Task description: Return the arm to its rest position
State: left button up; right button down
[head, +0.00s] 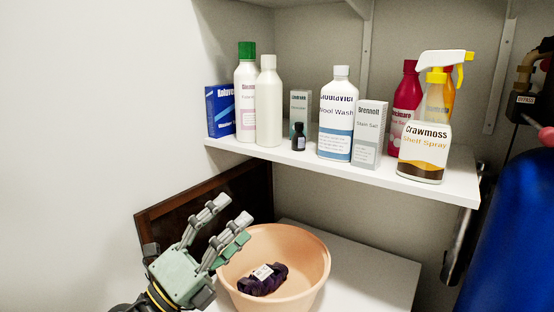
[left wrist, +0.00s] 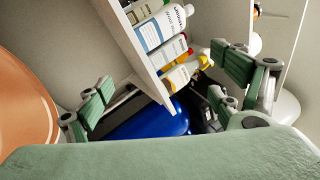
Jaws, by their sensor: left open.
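My left gripper (head: 232,228) is open and empty in the head view. It is at the lower left, beside and partly in front of the left rim of a peach basin (head: 315,250). In the left wrist view its two green-padded fingers (left wrist: 165,88) are spread wide with nothing between them. The basin also shows at the left edge of the left wrist view (left wrist: 25,100). A dark purple bundle with a white label (head: 262,280) lies inside the basin, apart from the gripper. My right gripper is in neither view.
A white shelf (head: 300,158) above holds several bottles and boxes, with a Crawmoss spray bottle (head: 424,140) at its right end. A dark brown panel (head: 170,215) leans behind the gripper. A blue vessel (head: 515,240) stands at right. The white surface (head: 375,275) right of the basin is clear.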

pick_arm(q)
jog(key=s+a+f+n+t+y, duration=0.2)
jog(key=a+f+n+t+y, duration=0.1)
jog(key=a+f+n+y, duration=1.75)
jog(key=s+d+f+n+g+h, duration=0.2)
jog(key=s+d+f+n+g, duration=0.2)
jog(key=s+f+n+g, duration=0.7)
jog(key=s+d+f+m+g+h, duration=0.15)
jog(key=s+f, duration=0.25)
jog(key=s, duration=0.4)
jog(key=s+d+f+g, duration=0.2)
jog(key=s+f, duration=0.1)
jog(key=s, duration=0.5)
notch_tip(320, 180, down, 27)
jog(key=s+g, duration=0.2)
jog(key=s+a+f, duration=0.3)
jog(key=s+f, duration=1.3)
jog(key=s, duration=0.1)
jog(key=shift+a+m+g, duration=0.15)
jog(key=shift+m+g, duration=0.15)
jog(key=shift+g, duration=0.15)
